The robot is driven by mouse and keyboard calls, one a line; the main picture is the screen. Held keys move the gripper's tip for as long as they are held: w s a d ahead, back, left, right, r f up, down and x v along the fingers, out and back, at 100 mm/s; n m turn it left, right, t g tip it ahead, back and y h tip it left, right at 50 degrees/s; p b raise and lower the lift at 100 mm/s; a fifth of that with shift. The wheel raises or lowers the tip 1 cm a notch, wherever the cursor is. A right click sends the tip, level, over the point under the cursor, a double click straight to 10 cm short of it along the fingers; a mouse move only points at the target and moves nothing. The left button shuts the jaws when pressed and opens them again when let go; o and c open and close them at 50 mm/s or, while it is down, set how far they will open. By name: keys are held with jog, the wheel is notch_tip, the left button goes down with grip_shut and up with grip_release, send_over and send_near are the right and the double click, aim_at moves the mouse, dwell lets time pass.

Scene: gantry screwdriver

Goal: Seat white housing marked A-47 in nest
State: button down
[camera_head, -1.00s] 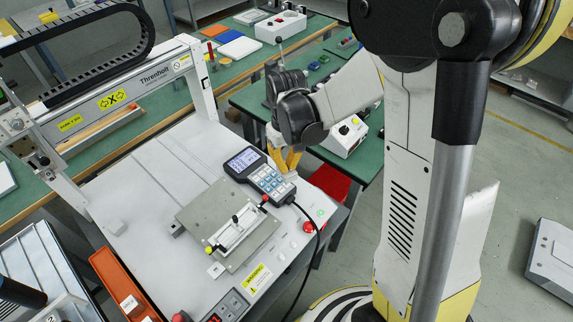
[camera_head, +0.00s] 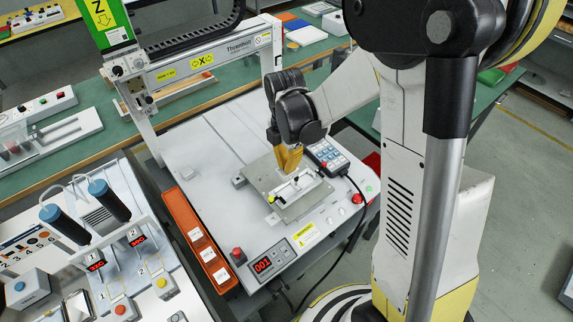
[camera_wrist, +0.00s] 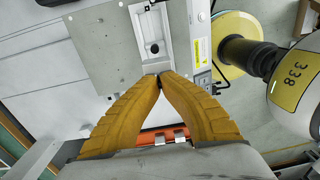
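A grey plate (camera_head: 258,175) on the machine bed bears a long white fixture (camera_head: 300,188) with dark fittings and a yellow knob at its left end. My gripper (camera_head: 288,168) points down over the plate at the fixture's far side. In the wrist view the yellow fingers (camera_wrist: 160,77) meet at the tips at the near end of the white fixture (camera_wrist: 151,25), with only a small dark spot between them. No held housing shows. An orange tray (camera_head: 180,208) holds several white labelled pieces (camera_head: 207,254); the labels are too small to read.
A keypad pendant (camera_head: 328,156) with a cable lies right behind the fixture. A red button (camera_head: 238,255) and a display (camera_head: 263,265) sit at the bed's front edge. The gantry post (camera_head: 271,65) stands behind.

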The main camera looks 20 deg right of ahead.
jog(key=shift+f, duration=0.2)
notch_tip(320, 180, down, 7)
jog(key=b, duration=0.5)
jog(key=shift+f+b, duration=0.15)
jog(key=shift+b, duration=0.25)
jog(key=shift+r, duration=0.35)
dwell(1.1)
jog(key=shift+f+b, duration=0.75)
jog(key=shift+f, duration=0.2)
dwell(0.5)
jog(key=c, duration=1.5)
grip_release()
jog(key=shift+c, duration=0.2)
notch_tip(320, 180, up, 12)
jog(key=shift+w+a+r, duration=0.1)
jog(key=shift+w+a, duration=0.05)
